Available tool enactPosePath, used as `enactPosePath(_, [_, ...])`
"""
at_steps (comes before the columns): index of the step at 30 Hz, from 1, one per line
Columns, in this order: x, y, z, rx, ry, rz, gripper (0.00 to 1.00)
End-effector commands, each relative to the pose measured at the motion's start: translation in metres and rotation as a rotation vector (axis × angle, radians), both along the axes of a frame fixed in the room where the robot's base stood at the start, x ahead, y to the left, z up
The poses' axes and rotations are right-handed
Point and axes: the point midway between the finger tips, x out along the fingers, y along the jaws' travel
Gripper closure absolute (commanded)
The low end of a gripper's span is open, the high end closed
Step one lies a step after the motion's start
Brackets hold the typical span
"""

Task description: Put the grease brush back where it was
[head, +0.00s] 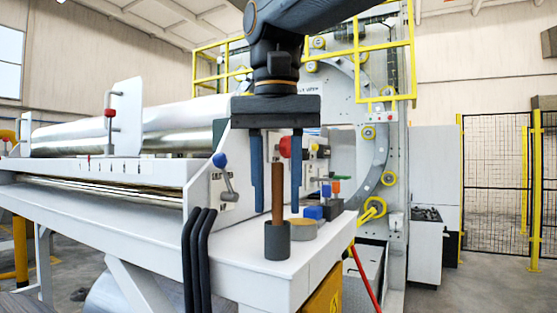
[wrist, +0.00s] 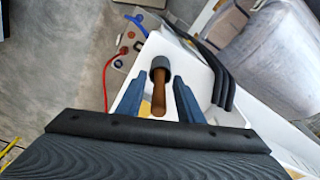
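The grease brush (head: 277,190) has a brown handle and stands upright in a dark grey cup (head: 277,243) on the white ledge. Its bristle end is hidden inside the cup. My gripper (head: 276,208) points down over it, open, with one blue finger on each side of the handle and a gap on both sides. In the wrist view the brush handle (wrist: 159,103) shows between the two fingers of my gripper (wrist: 159,78), with the cup (wrist: 159,64) just beyond the tips.
A shallow tin with a tan top (head: 302,229) stands right beside the cup. Blue blocks (head: 316,212) and small coloured items are behind it. Black curved bars (head: 198,262) hang at the ledge's left. A blue-knobbed lever (head: 222,168) is on the panel. The ledge's front is clear.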

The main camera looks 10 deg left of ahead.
Motion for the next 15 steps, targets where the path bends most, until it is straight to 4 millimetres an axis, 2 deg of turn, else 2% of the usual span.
enactPosePath(15, [-0.011, 0.001, 0.093, 0.002, -0.003, 0.0, 0.67])
